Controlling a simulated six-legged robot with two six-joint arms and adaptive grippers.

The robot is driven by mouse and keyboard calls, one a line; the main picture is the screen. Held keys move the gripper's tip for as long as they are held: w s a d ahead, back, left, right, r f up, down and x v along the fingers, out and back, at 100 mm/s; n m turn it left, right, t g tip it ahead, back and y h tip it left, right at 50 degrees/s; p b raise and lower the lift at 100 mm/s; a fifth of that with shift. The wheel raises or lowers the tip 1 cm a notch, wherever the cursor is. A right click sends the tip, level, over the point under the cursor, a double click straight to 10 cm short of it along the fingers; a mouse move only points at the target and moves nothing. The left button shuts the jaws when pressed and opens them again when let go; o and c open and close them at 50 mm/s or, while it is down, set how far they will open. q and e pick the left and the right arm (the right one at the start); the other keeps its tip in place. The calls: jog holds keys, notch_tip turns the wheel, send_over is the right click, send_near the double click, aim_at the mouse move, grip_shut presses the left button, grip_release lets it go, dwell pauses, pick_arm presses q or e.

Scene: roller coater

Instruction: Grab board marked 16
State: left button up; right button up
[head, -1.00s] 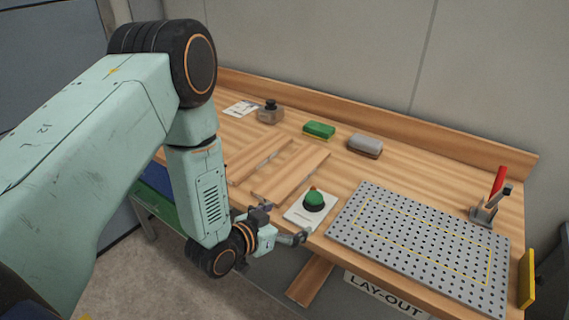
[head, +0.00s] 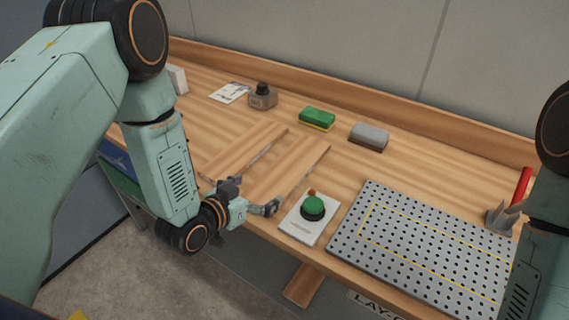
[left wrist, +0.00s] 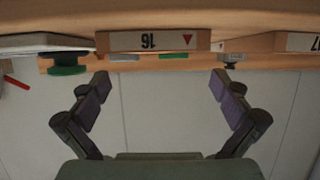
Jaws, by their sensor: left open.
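The board marked 16 (head: 287,168) is a flat wooden board lying on the bench, left of the green-button pad. In the left wrist view, which is upside down, its front end (left wrist: 165,40) shows a "16" and a red triangle. My left gripper (head: 252,197) is open at the bench's front edge, at the near end of this board. In the left wrist view its fingers (left wrist: 160,88) are spread to either side of the board's end, with nothing between them. My right gripper is not in view.
A similar board marked 17 (left wrist: 300,42) lies beside it, left in the head view (head: 238,152). The pad with a green button (head: 313,208) is close on the right. A perforated metal plate (head: 420,250) lies further right. A green block (head: 317,118) and grey block (head: 368,136) are behind.

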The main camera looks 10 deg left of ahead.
aim_at(278, 180)
pick_arm(q)
jog(key=x, duration=0.5)
jog(key=shift+w+d, duration=0.25)
jog(key=shift+d, duration=0.2)
jog(key=shift+w+d+f, duration=0.2)
jog(key=shift+w+f, duration=0.05)
jog(key=shift+w, duration=0.2)
jog(key=shift+w+a, duration=0.1)
jog(key=shift+w+f, duration=0.15)
jog(key=shift+c, duration=1.1)
jog(key=c, duration=1)
